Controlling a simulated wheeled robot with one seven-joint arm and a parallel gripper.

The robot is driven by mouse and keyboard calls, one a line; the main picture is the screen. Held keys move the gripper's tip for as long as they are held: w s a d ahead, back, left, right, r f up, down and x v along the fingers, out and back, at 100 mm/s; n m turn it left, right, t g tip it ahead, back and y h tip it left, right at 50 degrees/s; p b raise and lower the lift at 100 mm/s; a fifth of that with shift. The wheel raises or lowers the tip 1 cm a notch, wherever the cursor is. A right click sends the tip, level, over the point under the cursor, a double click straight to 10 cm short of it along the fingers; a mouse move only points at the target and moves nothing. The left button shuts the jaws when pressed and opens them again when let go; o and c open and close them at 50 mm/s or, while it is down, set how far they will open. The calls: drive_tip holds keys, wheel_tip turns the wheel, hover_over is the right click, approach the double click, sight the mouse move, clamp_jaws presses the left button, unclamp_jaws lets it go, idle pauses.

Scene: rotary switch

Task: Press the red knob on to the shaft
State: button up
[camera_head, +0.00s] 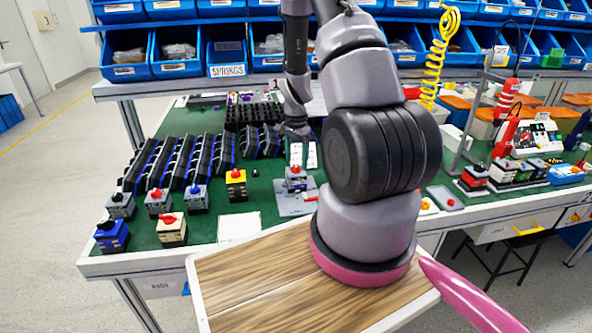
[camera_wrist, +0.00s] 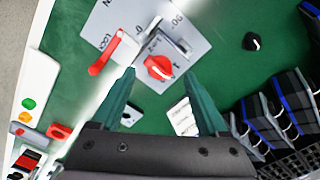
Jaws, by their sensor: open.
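The red knob (camera_wrist: 158,68) has a white pointer line and shows in the wrist view just beyond and between my fingertips. In the head view the red knob (camera_head: 295,170) is at the top of a small grey switch body (camera_head: 297,183) on a light grey plate (camera_head: 290,211). The plate (camera_wrist: 190,18) carries printed marks including LOCK. My gripper (camera_wrist: 158,76) is open, one green finger on each side of the knob's line, with nothing held. The shaft is hidden, so I cannot tell how far the knob sits on it.
A red lever handle (camera_wrist: 104,56) lies left of the knob in the wrist view. A black knob (camera_wrist: 251,42) and a white card (camera_wrist: 183,117) lie on the green mat. Other switches, such as a yellow one (camera_head: 236,188), stand to the left. Rows of dark modules (camera_head: 185,160) stand behind them.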

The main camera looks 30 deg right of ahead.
drive_tip(key=shift+f, duration=0.95)
clamp_jaws()
wheel_tip(320, 180, up, 10)
drive_tip(key=shift+n, duration=0.7)
drive_tip(key=shift+d+f, duration=0.1)
drive_tip(key=shift+f, duration=3.75)
